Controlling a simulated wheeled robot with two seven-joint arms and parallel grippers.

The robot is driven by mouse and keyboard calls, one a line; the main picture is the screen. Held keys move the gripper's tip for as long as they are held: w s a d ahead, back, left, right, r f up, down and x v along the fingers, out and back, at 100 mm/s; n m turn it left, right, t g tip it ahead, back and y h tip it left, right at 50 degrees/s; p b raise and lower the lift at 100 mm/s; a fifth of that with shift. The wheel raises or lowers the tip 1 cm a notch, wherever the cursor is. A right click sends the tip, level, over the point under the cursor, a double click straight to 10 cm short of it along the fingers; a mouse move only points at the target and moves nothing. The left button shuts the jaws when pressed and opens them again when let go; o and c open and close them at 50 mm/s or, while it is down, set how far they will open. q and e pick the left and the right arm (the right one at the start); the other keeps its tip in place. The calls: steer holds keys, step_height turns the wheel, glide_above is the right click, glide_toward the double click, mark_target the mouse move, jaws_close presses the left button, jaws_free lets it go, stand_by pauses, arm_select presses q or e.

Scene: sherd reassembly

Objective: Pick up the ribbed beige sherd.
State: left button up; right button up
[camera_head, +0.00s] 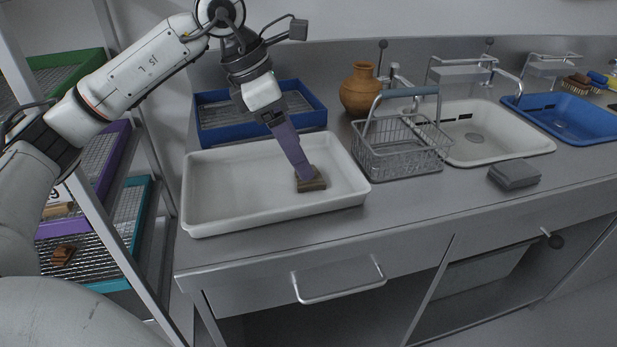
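A small brown-beige piece (311,184), possibly the ribbed beige sherd, sits in the right part of the white tray (205,222). Ribs cannot be made out at this size. My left gripper (303,175) points down into the tray, its purple-grey fingers reaching the piece and hiding part of it. Whether the fingers are open or shut on it cannot be told. A tan piece (57,210) lies in the purple rack tray at the left. A darker brown piece (64,254) lies in the teal tray below. My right gripper is out of view.
A blue tray (222,137) stands behind the white one. A wire basket (400,160), an orange-brown jug (360,90), a grey sponge-like block (514,174) and a sink (485,135) are to the right. The front counter strip is clear.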

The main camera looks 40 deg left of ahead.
arm_select(q)
steer(key=x, duration=0.4)
steer(key=shift+f, duration=0.15)
steer(key=c, duration=1.2)
